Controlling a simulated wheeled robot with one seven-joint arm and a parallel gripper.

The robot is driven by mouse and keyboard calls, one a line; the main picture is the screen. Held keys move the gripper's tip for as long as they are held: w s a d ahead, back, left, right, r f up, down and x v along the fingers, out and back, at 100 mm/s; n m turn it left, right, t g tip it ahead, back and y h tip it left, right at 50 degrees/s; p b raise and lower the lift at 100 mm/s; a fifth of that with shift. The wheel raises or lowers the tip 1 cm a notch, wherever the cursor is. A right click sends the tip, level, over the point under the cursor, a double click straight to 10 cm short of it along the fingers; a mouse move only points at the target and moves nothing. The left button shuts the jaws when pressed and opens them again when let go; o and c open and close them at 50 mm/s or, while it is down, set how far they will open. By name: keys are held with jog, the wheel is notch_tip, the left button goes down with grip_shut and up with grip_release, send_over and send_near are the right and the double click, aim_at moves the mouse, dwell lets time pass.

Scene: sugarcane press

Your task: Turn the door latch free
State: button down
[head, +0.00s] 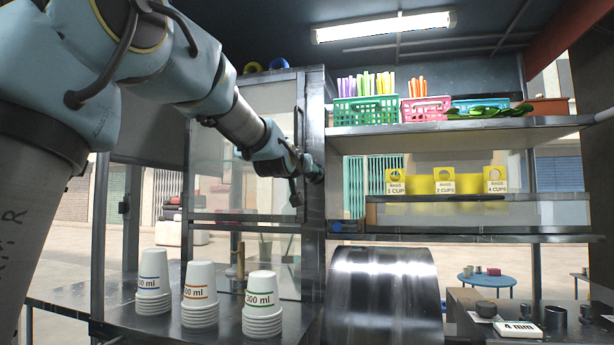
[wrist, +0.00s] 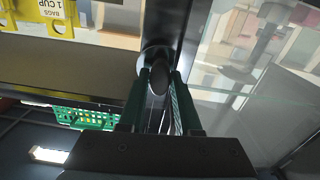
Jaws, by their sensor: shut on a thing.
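The door latch (wrist: 158,80) is a small rounded dark-grey knob on a round metal base, set in a dark upright frame in the wrist view. My gripper (wrist: 158,88) has its two green fingers on either side of the latch and is shut on it. In the head view my gripper (head: 316,173) reaches the dark post at the right edge of the glass door (head: 250,130); the latch is hidden there behind my wrist. The door's glass also shows at the right of the wrist view (wrist: 235,110). The door looks shut.
Stacks of paper cups (head: 199,290) stand on the metal counter (head: 120,318) below my arm. Right of the post are a shelf (head: 455,131) with baskets, yellow bag holders (head: 444,181) and a large metal drum (head: 385,297). A vertical handle (head: 299,125) is on the door.

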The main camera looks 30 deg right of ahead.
jog(key=shift+m, duration=0.6)
jog(key=c, duration=0.6)
grip_release()
jog(key=b+v, duration=0.2)
jog(key=v, duration=0.8)
jog(key=shift+s+a, duration=0.3)
